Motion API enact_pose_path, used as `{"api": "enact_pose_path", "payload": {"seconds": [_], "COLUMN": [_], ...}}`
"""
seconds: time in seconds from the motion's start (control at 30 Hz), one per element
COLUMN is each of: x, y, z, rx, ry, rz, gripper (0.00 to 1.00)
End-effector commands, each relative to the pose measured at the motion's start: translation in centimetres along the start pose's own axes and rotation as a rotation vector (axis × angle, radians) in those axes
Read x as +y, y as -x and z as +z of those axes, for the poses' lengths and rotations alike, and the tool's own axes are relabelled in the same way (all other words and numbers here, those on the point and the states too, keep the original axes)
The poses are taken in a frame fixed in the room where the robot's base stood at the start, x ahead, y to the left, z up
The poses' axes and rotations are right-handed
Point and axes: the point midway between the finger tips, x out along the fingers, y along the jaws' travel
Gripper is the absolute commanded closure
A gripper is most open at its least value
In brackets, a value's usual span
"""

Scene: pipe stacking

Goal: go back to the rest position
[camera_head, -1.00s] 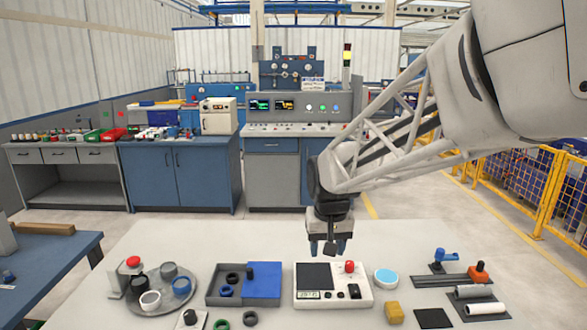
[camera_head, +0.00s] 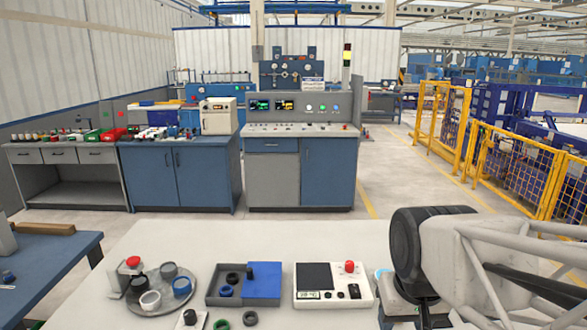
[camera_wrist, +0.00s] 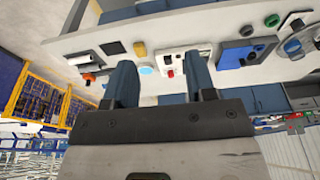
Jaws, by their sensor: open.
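My gripper (camera_wrist: 162,72) is open and empty, with its two blue fingers apart in the wrist view. In the head view my arm is low at the right, and the fingers are mostly hidden or cut off at the bottom edge. The wrist view shows the table (camera_wrist: 230,22) turned over, with a white pipe (camera_wrist: 82,58) and a dark square pad (camera_wrist: 113,47) at its left. In the head view my arm hides the pipes at the right of the table.
A white device with a red button (camera_head: 350,267), a blue-lidded tray (camera_head: 263,279) and a round tray with cups (camera_head: 150,304) stand on the table. A yellow block (camera_wrist: 140,48) and a light blue disc (camera_wrist: 145,70) lie near the pipes. Yellow fencing (camera_head: 520,165) stands behind.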

Motion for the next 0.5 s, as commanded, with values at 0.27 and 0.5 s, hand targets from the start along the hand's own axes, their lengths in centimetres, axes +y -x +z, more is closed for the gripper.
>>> {"api": "enact_pose_path", "payload": {"seconds": [0.27, 0.5], "x": [1.0, 1.1], "y": [-0.1, -0.2], "z": [3.8, 4.4], "rx": [0.017, 0.018], "ry": [-0.015, -0.016], "rz": [0.007, 0.008], "gripper": [0.49, 0.49]}}
